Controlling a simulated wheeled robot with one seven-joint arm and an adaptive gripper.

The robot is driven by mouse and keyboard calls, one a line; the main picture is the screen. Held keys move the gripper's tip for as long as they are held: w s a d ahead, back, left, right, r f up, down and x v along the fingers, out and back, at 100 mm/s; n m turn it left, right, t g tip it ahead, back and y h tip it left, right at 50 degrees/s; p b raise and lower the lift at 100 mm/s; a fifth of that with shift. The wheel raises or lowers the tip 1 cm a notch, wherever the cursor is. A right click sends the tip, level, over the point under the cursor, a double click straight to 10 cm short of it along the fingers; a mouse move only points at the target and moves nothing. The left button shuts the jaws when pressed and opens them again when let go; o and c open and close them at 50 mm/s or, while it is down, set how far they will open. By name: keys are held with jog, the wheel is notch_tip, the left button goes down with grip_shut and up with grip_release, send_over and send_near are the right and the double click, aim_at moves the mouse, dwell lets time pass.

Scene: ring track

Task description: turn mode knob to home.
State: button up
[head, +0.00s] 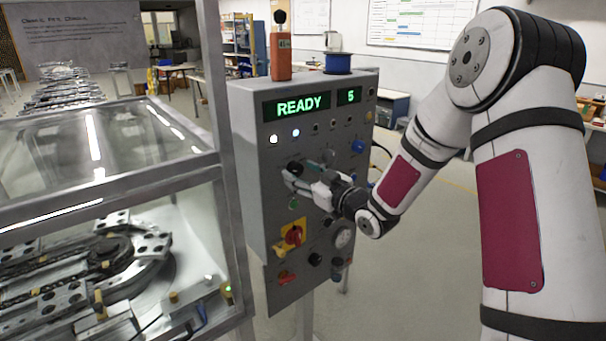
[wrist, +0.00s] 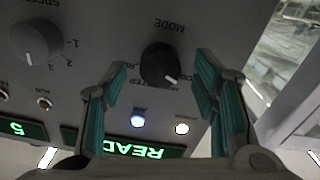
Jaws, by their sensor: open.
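The control panel (head: 315,115) is a grey box with a green READY display (head: 302,106). Its mode knob (wrist: 160,63) is round and black with a white pointer mark; the MODE label shows upside down beside it in the wrist view. The mark points to the lower right there. Small labels around the knob are partly hidden by my fingers and too small to read surely. My gripper (wrist: 160,76) is open, with one teal-padded finger on each side of the knob and visible gaps between. In the head view my gripper (head: 303,174) is at the panel's front, by the dark knob (head: 295,167).
A speed knob (wrist: 35,42) sits to the left in the wrist view. Below the mode knob in the head view are a red-and-yellow rotary switch (head: 293,236) and several other controls. A glass-walled enclosure (head: 110,160) stands left of the panel. Open floor lies to the right.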

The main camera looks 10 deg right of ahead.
jog(key=c, duration=1.2)
jog(key=shift+o, duration=0.2)
jog(key=shift+m, duration=0.4)
jog(key=m+p, duration=0.1)
jog(key=m, duration=0.2)
jog(key=shift+m+p, duration=0.3)
jog(key=shift+p, duration=0.05)
jog(key=shift+m+p, duration=0.65)
jog(key=shift+m, duration=1.55)
